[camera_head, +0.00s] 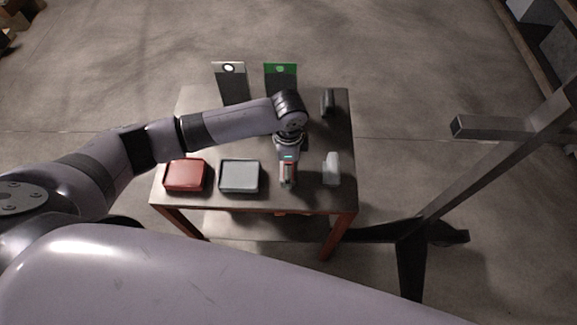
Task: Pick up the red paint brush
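My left gripper (288,177) points down over the front right part of the table, to the right of the grey tray. Its fingers are small in the view, and I cannot tell whether they are open or shut. A little reddish colour shows at the fingers, but I cannot make out a red paint brush there or elsewhere; the gripper and wrist hide the spot beneath. My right gripper is out of view.
The table (215,205) holds a red tray (184,176) and a grey tray (240,177) at its front left. A pale translucent object (331,168) stands right of my gripper. A dark object (327,103) and two upright panels, one green-topped (280,72), are at the back.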

